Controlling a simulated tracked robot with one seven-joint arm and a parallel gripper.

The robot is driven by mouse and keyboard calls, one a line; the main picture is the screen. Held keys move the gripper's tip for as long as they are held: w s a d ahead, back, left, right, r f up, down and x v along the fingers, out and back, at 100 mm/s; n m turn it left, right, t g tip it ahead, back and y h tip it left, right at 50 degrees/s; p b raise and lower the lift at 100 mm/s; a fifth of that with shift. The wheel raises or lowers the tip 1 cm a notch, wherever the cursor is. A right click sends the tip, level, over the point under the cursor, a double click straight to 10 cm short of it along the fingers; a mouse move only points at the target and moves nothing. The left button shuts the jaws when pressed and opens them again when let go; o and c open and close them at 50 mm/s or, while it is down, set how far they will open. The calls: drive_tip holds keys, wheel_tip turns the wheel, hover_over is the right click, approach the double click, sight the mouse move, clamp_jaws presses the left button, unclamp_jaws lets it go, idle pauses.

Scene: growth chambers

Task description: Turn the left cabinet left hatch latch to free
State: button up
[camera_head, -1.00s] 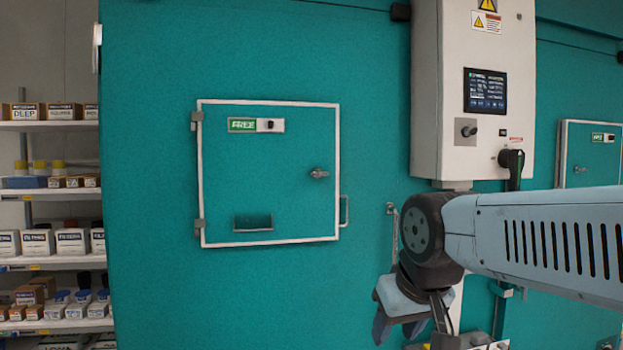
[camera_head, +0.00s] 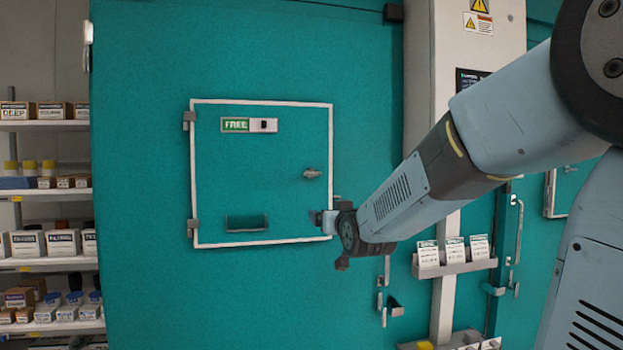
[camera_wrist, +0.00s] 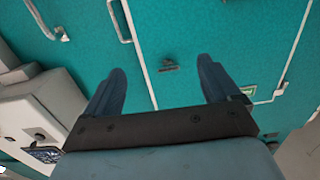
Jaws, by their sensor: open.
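The left hatch (camera_head: 285,195) is a teal panel with a white frame and hinges on its left side. Its small metal latch (camera_head: 311,174) sits near the right edge, with the knob pointing roughly sideways. A green label (camera_head: 236,125) reading FREE is at the top of the hatch. My gripper (camera_head: 322,220) is by the hatch's lower right edge, below the latch in the head view.
Shelves (camera_head: 45,190) with boxes and bottles stand at the left. A white control column (camera_head: 450,60) stands right of the hatch, with a card holder (camera_head: 455,265) low on it. A pull handle (camera_wrist: 120,20) is beside the hatch frame in the wrist view.

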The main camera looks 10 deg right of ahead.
sight(312, 173)
drive_tip(key=w+r+t, duration=0.2)
drive_tip(key=w+r, duration=0.2)
drive_tip(key=w, duration=0.5)
drive_tip(key=w+r+t, duration=0.3)
drive_tip(key=w+r, duration=0.1)
drive_tip(key=w, duration=0.5)
drive_tip(key=shift+w+a, duration=0.15)
drive_tip(key=shift+w, duration=0.1)
drive_tip(key=shift+r, duration=0.1)
